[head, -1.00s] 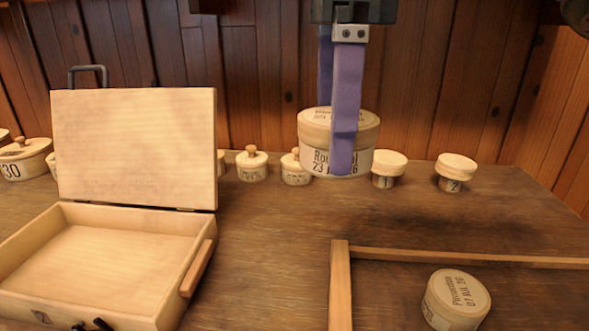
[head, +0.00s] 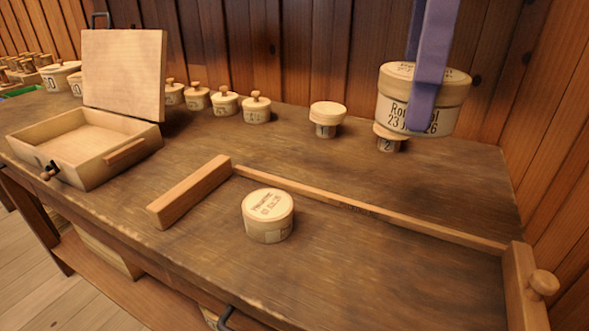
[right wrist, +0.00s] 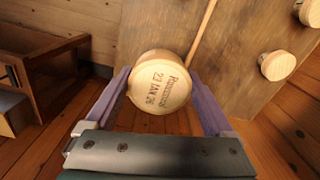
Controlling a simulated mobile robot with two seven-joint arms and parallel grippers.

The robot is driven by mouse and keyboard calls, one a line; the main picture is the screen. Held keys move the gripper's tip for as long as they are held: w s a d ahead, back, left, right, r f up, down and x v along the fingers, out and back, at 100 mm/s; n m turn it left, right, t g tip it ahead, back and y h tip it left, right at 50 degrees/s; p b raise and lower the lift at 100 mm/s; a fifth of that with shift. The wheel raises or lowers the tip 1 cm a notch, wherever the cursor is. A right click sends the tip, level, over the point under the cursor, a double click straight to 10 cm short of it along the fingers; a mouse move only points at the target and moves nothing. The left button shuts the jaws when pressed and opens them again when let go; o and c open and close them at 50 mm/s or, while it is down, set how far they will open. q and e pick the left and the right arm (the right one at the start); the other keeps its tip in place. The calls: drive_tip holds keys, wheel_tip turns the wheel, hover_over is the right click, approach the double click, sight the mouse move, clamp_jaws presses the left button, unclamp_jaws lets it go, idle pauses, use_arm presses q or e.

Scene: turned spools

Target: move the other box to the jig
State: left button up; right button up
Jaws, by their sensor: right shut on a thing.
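My right gripper (head: 424,112), with purple fingers, is shut on a round pale wooden box (head: 395,108) lettered with a name and "23 JAN 26". It holds the box upright in the air. In the right wrist view the box's lid (right wrist: 160,85) shows between the two fingers. The jig is a wooden frame on the bench, with a left rail (head: 192,190), a long back rail (head: 370,212) and a right piece with a knob (head: 520,290). Another round box (head: 268,216) stands inside it near the left corner. My left gripper is out of view.
An open hinged wooden case (head: 125,152) stands at the left. Small lidded pots (head: 224,102) line the back. Spools marked 1 (head: 326,118) and 2 (head: 388,143) stand behind the jig. The bench (head: 400,270) inside the jig, right of the standing box, is clear.

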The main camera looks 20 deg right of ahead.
wheel_tip(320, 180, down, 9)
drive_tip(key=b, duration=0.3)
hover_over(372, 266)
wheel_tip(372, 266, down, 6)
drive_tip(key=shift+f, duration=0.15)
drive_tip(key=shift+f+b, duration=0.45)
drive_tip(key=shift+f, duration=1.9)
drive_tip(key=shift+f, duration=0.15)
drive_tip(key=o, duration=1.1)
drive_tip(key=shift+c, duration=0.2)
